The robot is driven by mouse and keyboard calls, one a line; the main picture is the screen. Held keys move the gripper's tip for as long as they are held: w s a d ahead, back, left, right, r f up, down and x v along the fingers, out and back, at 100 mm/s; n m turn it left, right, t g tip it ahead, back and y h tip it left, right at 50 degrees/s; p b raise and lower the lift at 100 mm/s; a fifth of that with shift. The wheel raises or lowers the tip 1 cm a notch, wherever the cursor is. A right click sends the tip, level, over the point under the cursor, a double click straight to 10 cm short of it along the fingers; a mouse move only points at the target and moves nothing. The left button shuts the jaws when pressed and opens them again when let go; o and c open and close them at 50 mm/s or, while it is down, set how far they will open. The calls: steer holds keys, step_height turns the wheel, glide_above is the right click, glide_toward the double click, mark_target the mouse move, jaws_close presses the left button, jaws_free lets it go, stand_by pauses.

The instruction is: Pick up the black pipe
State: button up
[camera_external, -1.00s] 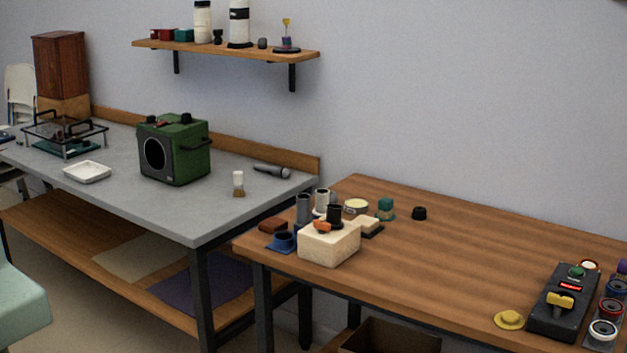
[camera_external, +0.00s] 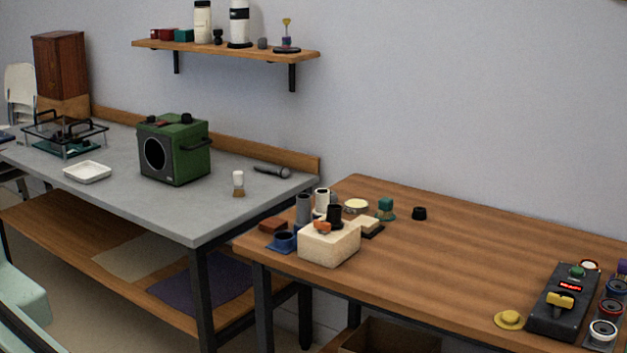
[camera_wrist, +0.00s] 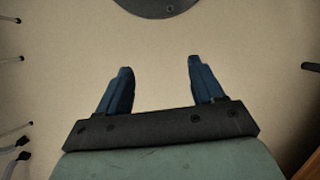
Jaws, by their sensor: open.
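A short black upright cylinder, which looks like the black pipe (camera_external: 334,214), stands at the cream block on the left part of the wooden table in the external view. Its lower end is partly hidden by small things in front. My gripper (camera_wrist: 160,66) shows in the wrist view, with two blue fingers wide apart and nothing between them. It faces a plain beige surface. The pipe is not in the wrist view, and the gripper is not in the external view.
The cream block (camera_external: 329,243) carries a small orange piece (camera_external: 322,227). A grey cylinder (camera_external: 303,209) and a white cylinder (camera_external: 322,199) stand close by. A green speaker box (camera_external: 174,149) is on the grey bench. The middle of the wooden table is clear.

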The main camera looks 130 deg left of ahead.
steer(key=w+a+r+n+t, duration=0.1)
steer(key=w+a+r, duration=0.25)
steer(key=a, duration=0.45)
steer(key=w+a+r+n+t, duration=0.1)
steer(key=w+a+r+n, duration=0.2)
steer(key=a, duration=0.4)
steer(key=n+t+y, duration=0.3)
steer(key=n+y, duration=0.3)
glide_toward(332, 206)
steer(key=x, duration=0.5)
steer(key=shift+s+a+f, duration=0.1)
steer(key=shift+s+f, duration=0.1)
steer(key=shift+f, duration=0.05)
steer(key=shift+w+x, duration=0.15)
steer(key=shift+x, duration=1.1)
steer(key=shift+w+x, duration=0.2)
steer(key=shift+x, duration=1.1)
steer(key=c, duration=1)
